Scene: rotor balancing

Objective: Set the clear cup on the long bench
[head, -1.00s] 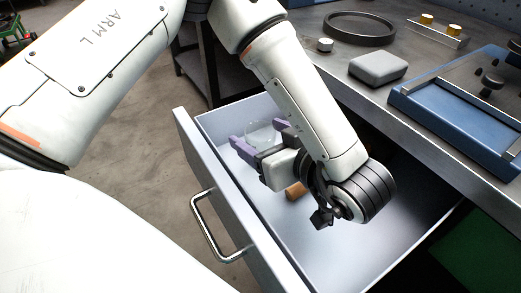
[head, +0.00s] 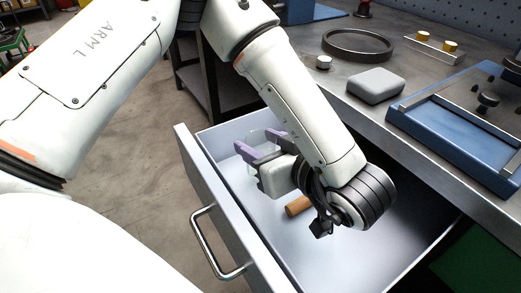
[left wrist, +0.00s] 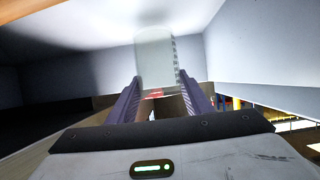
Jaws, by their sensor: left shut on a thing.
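The clear cup (head: 259,138) is inside the open drawer, near its far left corner, and is faint and see-through. My left gripper (head: 258,143) reaches down into the drawer with its purple fingers on either side of the cup, shut on it. In the left wrist view the cup (left wrist: 155,58) stands out beyond the fingertips, between the two fingers. I cannot tell whether the cup touches the drawer floor. The long bench (head: 424,137) stands to the right of the drawer, with its grey top above it. My right gripper is not in view.
The drawer (head: 345,250) also holds a brown cylinder (head: 298,206), near my left wrist. On the bench are a dark ring (head: 358,46), a white knob (head: 323,62), a grey block (head: 376,85), a blue tray-like fixture (head: 440,140) and a holder with yellow pieces (head: 434,48).

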